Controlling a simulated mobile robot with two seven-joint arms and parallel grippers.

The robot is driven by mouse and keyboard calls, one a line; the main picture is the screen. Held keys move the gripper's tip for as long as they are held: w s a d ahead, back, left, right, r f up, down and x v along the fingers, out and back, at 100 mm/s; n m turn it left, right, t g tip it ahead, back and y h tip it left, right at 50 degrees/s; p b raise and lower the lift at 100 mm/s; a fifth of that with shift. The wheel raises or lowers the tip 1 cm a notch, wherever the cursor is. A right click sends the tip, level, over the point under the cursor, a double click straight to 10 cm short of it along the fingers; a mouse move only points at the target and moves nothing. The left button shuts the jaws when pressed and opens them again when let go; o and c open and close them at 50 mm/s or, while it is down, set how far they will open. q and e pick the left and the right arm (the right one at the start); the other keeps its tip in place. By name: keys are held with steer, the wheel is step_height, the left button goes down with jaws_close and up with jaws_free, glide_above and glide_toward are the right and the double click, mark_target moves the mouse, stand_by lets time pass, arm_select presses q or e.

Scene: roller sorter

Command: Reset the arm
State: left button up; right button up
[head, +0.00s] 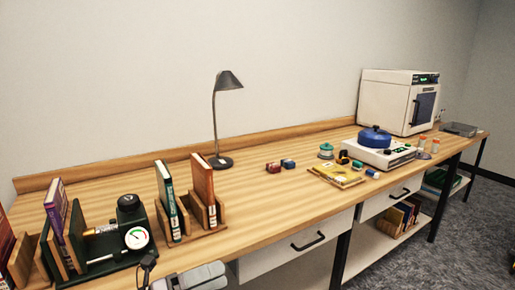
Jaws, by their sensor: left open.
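My left gripper (148,265) shows at the bottom edge of the head view, partly cut off, with a grey-white part of my arm beside it. It is open, and I see nothing between its fingers. It is in front of the dark green device with a round gauge (136,238) at the front left of the wooden bench (250,200). I cannot tell whether it touches the bench edge. My right gripper is not in view.
Books stand in wooden holders (207,212) at the left. A black lamp (229,80) stands at the back. A blue pot (375,137) sits on a white appliance (380,155), near a white oven (395,100). The bench middle is mostly clear. Drawers (300,250) lie below.

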arm_select(q)
steer(key=s+a+f+n+y, duration=0.3)
steer(key=s+f+n+y, duration=0.2)
steer(key=n, duration=0.6)
steer(key=s+a+f+n+t+y, duration=0.1)
steer(key=s+a+f+n+y, duration=0.3)
steer(key=s+f+n, duration=0.5)
steer(key=s+a+f+n+t+y, duration=0.1)
steer(key=s+a+f+n+y, duration=0.3)
steer(key=f+n, duration=0.5)
steer(key=s+n+y, duration=0.2)
steer(key=s+n, duration=0.1)
steer(key=n, duration=0.2)
steer(key=shift+y, duration=0.4)
steer(key=shift+a+f+t, duration=0.1)
steer(key=shift+t, duration=0.2)
